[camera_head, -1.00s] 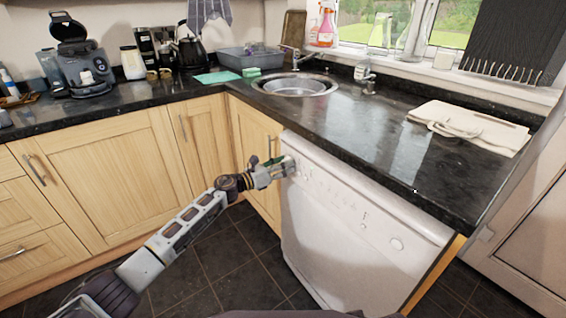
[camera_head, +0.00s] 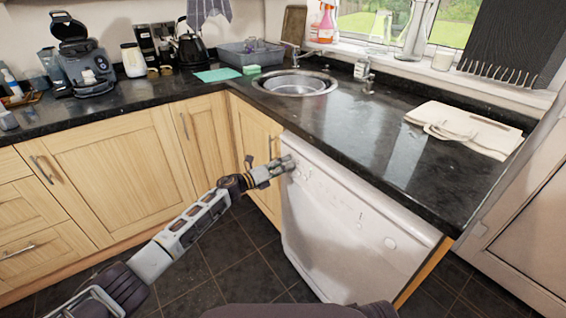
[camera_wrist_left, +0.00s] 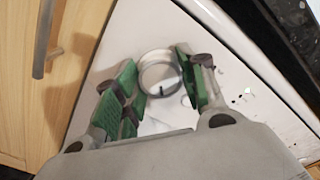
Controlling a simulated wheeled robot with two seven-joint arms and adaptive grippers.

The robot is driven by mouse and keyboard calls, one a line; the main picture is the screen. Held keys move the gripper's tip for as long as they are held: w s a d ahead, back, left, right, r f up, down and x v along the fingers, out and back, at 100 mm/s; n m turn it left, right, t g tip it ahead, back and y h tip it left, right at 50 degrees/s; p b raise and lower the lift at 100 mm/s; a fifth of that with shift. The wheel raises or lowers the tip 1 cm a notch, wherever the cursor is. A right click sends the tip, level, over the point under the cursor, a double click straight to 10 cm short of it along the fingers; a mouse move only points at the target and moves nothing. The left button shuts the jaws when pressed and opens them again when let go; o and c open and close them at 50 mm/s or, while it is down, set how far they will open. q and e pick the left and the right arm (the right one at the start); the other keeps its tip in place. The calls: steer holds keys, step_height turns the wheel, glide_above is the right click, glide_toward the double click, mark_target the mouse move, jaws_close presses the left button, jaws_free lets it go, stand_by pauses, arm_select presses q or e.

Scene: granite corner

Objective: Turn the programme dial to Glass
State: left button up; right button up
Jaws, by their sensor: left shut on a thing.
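The white dishwasher (camera_head: 340,230) stands under the counter, with its control panel along the top of its front. The programme dial (camera_wrist_left: 160,66) is a round, silver-rimmed knob with a dark mark near its lower edge in the left wrist view. My left gripper (camera_wrist_left: 157,80) has its green-padded fingers on either side of the dial and is shut on it. In the head view my left gripper (camera_head: 287,164) is at the left end of the panel and hides the dial. I cannot read the programme labels. My right gripper is not in view.
A wooden cupboard door with a metal handle (camera_wrist_left: 43,40) is close to the left of the dishwasher. The dark counter (camera_head: 390,160) overhangs the panel, with a folded cloth (camera_head: 465,128) on it. The tiled floor (camera_head: 240,265) in front is clear.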

arm_select(q)
steer(key=n+p, duration=0.1)
steer(key=n, duration=0.1)
steer(key=shift+a+r+n+p, duration=0.1)
steer(key=shift+r+n+p, duration=0.05)
steer(key=shift+n+p, duration=0.25)
steer(key=n+p, duration=0.1)
steer(key=n, duration=0.2)
steer(key=n+p, duration=0.4)
steer(key=n, duration=0.3)
steer(key=shift+f+n+p, duration=0.25)
steer(key=shift+n+p, duration=0.35)
steer(key=shift+n, duration=1)
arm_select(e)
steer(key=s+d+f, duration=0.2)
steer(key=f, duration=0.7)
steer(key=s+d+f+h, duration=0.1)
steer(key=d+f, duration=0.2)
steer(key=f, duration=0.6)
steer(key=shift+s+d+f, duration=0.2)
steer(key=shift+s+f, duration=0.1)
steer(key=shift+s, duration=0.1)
arm_select(q)
steer(key=o, duration=1)
steer(key=shift+o, duration=0.2)
